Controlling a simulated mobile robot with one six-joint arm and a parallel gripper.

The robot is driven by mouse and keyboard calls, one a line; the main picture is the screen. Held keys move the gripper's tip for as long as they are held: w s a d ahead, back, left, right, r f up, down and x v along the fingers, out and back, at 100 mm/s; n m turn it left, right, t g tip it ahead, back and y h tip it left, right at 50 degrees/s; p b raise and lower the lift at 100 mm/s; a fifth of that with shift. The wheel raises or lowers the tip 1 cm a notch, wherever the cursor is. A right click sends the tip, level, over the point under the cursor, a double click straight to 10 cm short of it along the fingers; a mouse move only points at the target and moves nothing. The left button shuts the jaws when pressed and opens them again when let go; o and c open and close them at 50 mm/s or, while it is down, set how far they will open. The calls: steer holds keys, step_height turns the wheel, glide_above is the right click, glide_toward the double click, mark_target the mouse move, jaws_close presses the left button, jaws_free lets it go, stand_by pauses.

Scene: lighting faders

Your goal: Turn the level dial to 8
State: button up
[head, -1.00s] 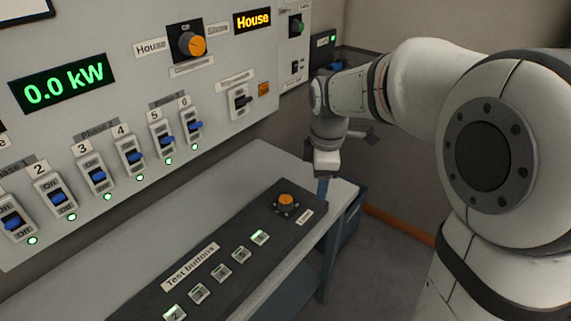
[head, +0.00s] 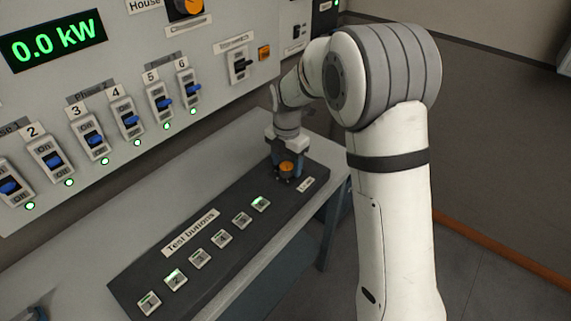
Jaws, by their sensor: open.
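The level dial (head: 286,167) is an orange knob at the far right end of the dark test panel (head: 150,270). A small label beside it is too small to read. My gripper (head: 285,160) points down right at the dial, with the fingers seeming to stand around or just behind the knob. It is open. Whether the fingers touch the knob cannot be told. The dial's scale is mostly hidden or too small to read, so its setting cannot be told.
Several test buttons (head: 222,237) run along the panel, some lit green. The wall board (head: 215,110) behind carries blue switches (head: 130,119) and a green 0.0 kW display (head: 54,41). Another orange knob (head: 190,6) sits high on it. Bare grey bench (head: 110,235) lies between.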

steer(key=shift+f, duration=0.45)
steer(key=shift+c, duration=0.3)
steer(key=c, duration=0.9)
